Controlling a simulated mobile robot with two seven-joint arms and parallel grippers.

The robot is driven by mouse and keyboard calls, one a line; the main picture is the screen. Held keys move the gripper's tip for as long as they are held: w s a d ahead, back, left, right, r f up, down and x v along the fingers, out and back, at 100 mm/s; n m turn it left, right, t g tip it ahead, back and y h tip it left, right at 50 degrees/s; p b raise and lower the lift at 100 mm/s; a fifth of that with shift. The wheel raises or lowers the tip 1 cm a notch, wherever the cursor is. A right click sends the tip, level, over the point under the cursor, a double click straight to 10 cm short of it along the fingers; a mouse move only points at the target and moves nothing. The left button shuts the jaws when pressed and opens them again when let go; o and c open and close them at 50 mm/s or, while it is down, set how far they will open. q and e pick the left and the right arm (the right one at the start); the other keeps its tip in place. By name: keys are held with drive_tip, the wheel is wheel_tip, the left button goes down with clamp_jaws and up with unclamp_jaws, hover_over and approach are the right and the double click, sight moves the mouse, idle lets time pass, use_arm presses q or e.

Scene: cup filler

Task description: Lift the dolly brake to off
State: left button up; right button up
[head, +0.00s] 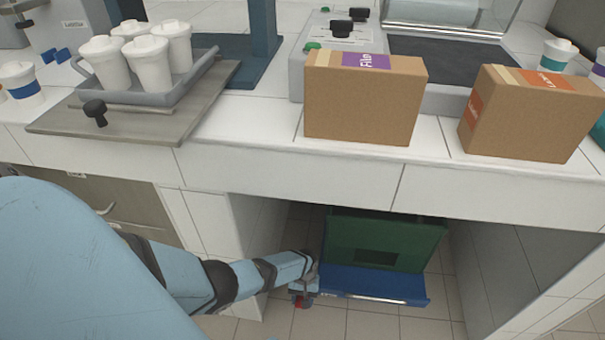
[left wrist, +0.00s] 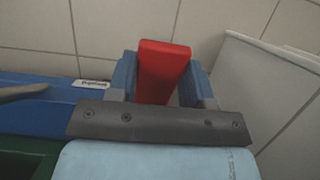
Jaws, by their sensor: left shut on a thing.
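The blue dolly (head: 375,285) stands on the floor in the bay under the counter, with a green crate (head: 385,238) on it. The red brake lever (left wrist: 163,70) shows in the left wrist view between the two blue fingers of my left gripper (left wrist: 165,78), which is shut on it. In the head view my left gripper (head: 303,290) is at the dolly's left front corner, with a bit of red showing below it. A small white label (left wrist: 91,84) is on the dolly's edge beside the gripper; its text is too small to read. My right gripper is not in view.
Two cardboard boxes (head: 362,105) (head: 528,118) and a grey tray (head: 160,97) of white cups stand on top. Tiled floor in front of the dolly is clear.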

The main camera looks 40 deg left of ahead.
use_arm(q)
drive_tip(key=shift+w+r+g, duration=0.15)
drive_tip(key=shift+r+g, duration=0.05)
drive_tip(key=shift+g, duration=0.1)
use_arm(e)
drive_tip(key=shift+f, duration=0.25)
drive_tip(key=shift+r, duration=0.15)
use_arm(q)
drive_tip(key=o, duration=1.3)
drive_tip(key=shift+r, duration=0.1)
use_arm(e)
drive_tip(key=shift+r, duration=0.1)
use_arm(q)
drive_tip(key=p+v, duration=0.3)
drive_tip(key=v, duration=0.3)
drive_tip(key=p+v, duration=0.4)
drive_tip(key=v, duration=0.3)
drive_tip(key=shift+w+a+r, duration=0.15)
drive_tip(key=shift+a+r, duration=0.1)
drive_tip(key=shift+a, duration=0.05)
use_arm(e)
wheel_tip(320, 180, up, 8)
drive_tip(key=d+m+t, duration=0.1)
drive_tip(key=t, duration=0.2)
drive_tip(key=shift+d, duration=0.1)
